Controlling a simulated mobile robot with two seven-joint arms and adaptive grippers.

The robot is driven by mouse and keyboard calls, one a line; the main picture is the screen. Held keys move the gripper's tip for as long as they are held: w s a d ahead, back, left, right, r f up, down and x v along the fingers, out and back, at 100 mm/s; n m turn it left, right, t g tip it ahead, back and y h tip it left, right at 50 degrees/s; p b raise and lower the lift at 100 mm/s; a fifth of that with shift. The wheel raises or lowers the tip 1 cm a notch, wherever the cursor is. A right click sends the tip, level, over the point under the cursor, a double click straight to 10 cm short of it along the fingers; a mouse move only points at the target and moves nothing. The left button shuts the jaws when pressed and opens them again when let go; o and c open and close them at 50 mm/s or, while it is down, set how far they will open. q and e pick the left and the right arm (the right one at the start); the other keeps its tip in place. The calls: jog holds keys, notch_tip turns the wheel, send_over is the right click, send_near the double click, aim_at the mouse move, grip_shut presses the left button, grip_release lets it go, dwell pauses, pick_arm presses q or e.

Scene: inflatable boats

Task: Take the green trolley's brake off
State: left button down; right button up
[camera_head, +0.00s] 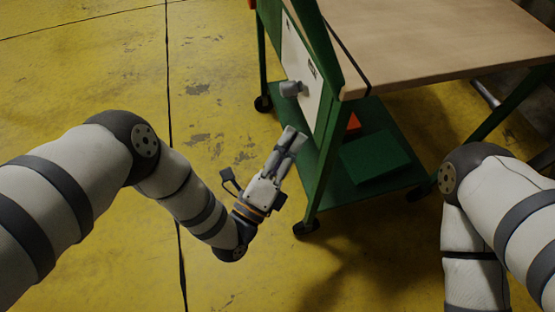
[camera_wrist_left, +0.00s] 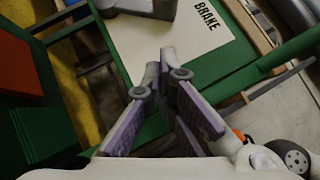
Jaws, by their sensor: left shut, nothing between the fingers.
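The green trolley (camera_head: 328,150) has a wooden top and a white panel (camera_head: 297,70) on its end. A grey knob or lever (camera_head: 291,89) sticks out from this panel. In the left wrist view the panel (camera_wrist_left: 165,45) carries the word BRAKE, and part of the grey brake part (camera_wrist_left: 140,6) shows at the top edge. My left gripper (camera_head: 294,138) is shut and empty, below the knob and apart from it. Its closed fingertips (camera_wrist_left: 166,58) point toward the panel in the wrist view. My right arm shows at the right, but its gripper is out of view.
The trolley stands on black castors (camera_head: 305,229) on a yellow, worn floor (camera_head: 80,75). The floor left of the trolley is clear.

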aim_at(284, 83)
pick_arm(q)
jog(key=w, duration=0.1)
jog(key=w+r, duration=0.1)
jog(key=w, duration=0.1)
jog(key=w+r, duration=0.1)
jog(key=shift+w+a+r, duration=0.15)
jog(key=shift+w+r, duration=0.05)
jog(key=shift+w, duration=0.15)
pick_arm(e)
jog(key=shift+s+f, duration=0.1)
jog(key=shift+f, duration=0.1)
jog(key=shift+r, duration=0.1)
